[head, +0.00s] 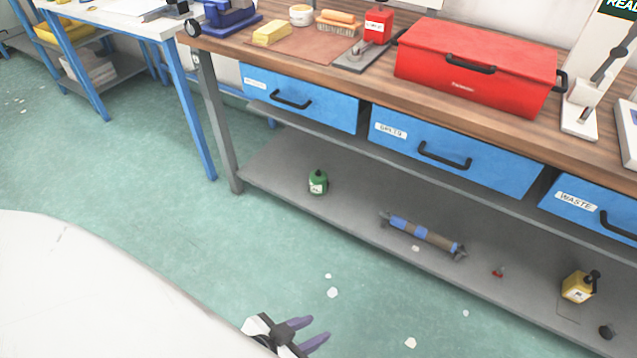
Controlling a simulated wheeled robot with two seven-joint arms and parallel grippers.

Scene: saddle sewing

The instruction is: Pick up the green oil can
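The green oil can (318,183) stands upright on the grey lower shelf of the workbench, near the shelf's left end. It is small, with a pale label and a dark cap. My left gripper (316,332) shows at the bottom edge of the head view, in front of the shelf and well apart from the can. Its two purple fingers are spread with a gap between them and nothing in it. My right gripper is not in the view.
The lower shelf (275,168) also holds a blue and brown tube (425,235), a small red item (498,272) and a yellow can (578,287). Blue drawers (455,155) hang above the shelf. A bench leg (216,130) stands left of the can. White scraps lie on the green floor.

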